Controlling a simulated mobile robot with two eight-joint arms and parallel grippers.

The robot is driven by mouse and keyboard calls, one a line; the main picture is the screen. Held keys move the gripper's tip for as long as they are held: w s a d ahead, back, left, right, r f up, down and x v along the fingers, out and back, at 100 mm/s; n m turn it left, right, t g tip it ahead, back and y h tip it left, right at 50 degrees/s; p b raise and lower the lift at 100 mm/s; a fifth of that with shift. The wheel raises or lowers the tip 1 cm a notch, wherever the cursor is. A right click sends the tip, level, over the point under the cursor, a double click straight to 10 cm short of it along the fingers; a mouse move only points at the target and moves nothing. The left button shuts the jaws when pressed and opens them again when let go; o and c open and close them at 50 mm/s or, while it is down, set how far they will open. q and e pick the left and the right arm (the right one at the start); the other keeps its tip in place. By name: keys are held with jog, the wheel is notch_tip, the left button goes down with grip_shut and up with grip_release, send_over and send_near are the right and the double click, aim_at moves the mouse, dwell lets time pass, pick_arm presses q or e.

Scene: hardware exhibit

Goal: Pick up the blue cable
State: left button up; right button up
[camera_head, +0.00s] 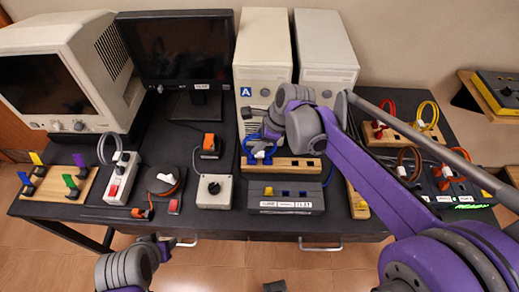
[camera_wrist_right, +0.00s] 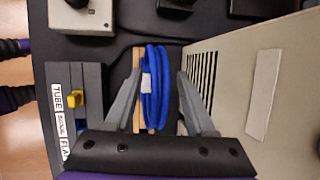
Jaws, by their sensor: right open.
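The blue cable is a coiled bundle with a white tag. In the head view the blue cable (camera_head: 262,153) is at the wooden holder on the table, partly hidden by my right gripper (camera_head: 262,132). In the right wrist view the blue cable (camera_wrist_right: 154,88) lies between the two spread fingers of my right gripper (camera_wrist_right: 158,92), with a visible gap on both sides. The right gripper is open and empty. My left arm shows at the bottom left of the head view, below the table's front edge; its finger opening is not clear.
The wooden holder (camera_head: 290,167) stands behind a grey switch box (camera_head: 285,197). A white computer tower (camera_head: 262,62) rises close behind; it also fills the right of the wrist view (camera_wrist_right: 225,75). A knob box (camera_head: 213,191) is left. Red and yellow cables (camera_head: 427,113) are at right.

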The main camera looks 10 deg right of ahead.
jog(key=shift+f, duration=0.1)
jog(key=shift+c, duration=0.2)
grip_shut()
